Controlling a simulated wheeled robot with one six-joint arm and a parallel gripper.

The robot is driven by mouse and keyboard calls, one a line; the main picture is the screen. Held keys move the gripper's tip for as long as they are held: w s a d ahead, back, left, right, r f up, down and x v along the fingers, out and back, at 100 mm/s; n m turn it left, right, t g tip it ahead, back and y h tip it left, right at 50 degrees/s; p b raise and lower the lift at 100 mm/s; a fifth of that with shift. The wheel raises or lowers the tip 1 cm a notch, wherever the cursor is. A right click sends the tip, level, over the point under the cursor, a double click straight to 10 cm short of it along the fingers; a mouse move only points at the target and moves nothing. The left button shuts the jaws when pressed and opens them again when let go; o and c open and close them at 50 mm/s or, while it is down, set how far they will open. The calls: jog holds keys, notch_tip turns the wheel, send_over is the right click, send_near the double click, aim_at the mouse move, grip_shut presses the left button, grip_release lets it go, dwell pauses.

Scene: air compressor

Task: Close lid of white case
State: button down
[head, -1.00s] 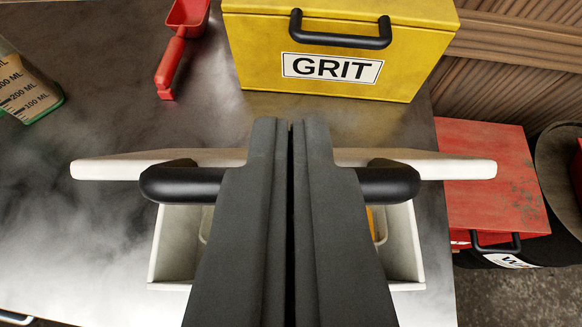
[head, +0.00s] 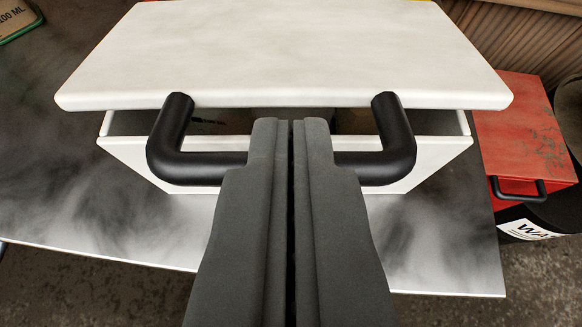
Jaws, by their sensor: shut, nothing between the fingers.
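The white case (head: 225,175) stands on the dark, shiny tabletop. Its white lid (head: 285,55) is tilted down over the box, with a narrow dark gap between the lid's front edge and the box rim. A black handle (head: 395,135) sticks out from the lid's front edge. My gripper (head: 291,125) is shut and empty. Its fingertips lie in front of the case and cover the middle of the handle bar. I cannot tell whether they touch the handle. The inside of the case is mostly hidden.
Part of a measuring container (head: 15,20) shows at the upper left. The tabletop (head: 60,215) left of the case is clear.

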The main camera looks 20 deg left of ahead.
notch_tip(320, 180, down, 6)
jog(key=s, duration=0.1)
jog(key=shift+s+d+f, duration=0.15)
jog(key=shift+d+f, duration=0.05)
jog(key=shift+r, duration=0.15)
dwell(0.5)
